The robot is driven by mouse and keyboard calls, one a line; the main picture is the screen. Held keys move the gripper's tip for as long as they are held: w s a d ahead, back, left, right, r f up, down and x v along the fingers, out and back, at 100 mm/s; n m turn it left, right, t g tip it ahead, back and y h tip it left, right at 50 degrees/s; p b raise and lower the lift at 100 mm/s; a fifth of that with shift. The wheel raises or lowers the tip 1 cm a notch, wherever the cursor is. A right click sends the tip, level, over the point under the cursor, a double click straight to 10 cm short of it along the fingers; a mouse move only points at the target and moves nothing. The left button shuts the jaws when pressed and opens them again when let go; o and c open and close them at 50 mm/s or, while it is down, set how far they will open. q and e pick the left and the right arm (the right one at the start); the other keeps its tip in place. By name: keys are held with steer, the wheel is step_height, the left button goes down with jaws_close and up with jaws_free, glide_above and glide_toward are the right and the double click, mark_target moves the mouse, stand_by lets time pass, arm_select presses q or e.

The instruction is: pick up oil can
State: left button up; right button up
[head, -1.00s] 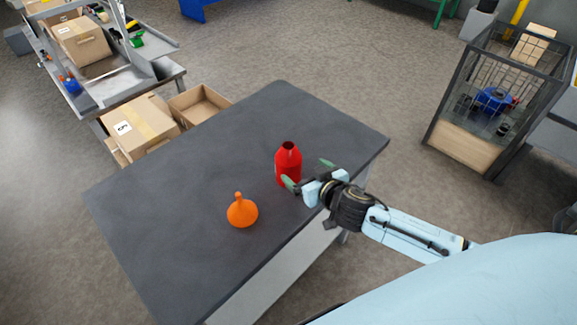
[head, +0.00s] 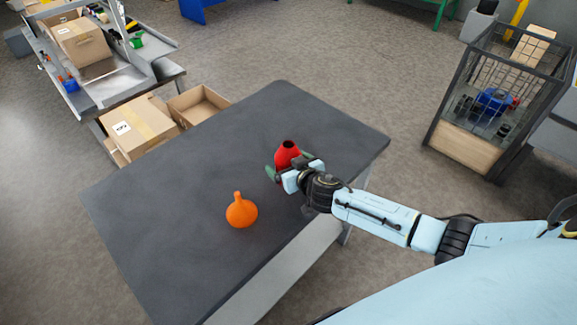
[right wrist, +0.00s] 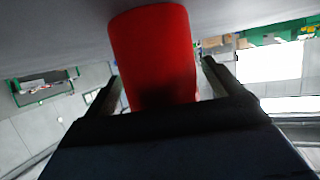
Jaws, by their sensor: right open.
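The red oil can (head: 287,153) stands upright on the dark table, its lower part hidden behind my right gripper in the head view. My right gripper (head: 281,170) is open, with one green-tipped finger showing on the left side of the can. In the right wrist view the can (right wrist: 153,50) fills the middle, between the two open fingers (right wrist: 160,85), one on each side. I cannot tell whether either finger touches it. My left gripper is not in view.
Cardboard boxes (head: 140,122) stand beyond the table's left edge. A wire-sided cart (head: 470,150) stands apart at the right. The table's far part is clear.

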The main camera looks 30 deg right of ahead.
steer(key=shift+c, duration=0.4)
steer(key=c, duration=1)
steer(key=shift+r, duration=0.1)
steer(key=shift+c, duration=0.6)
steer(key=shift+r, duration=0.1)
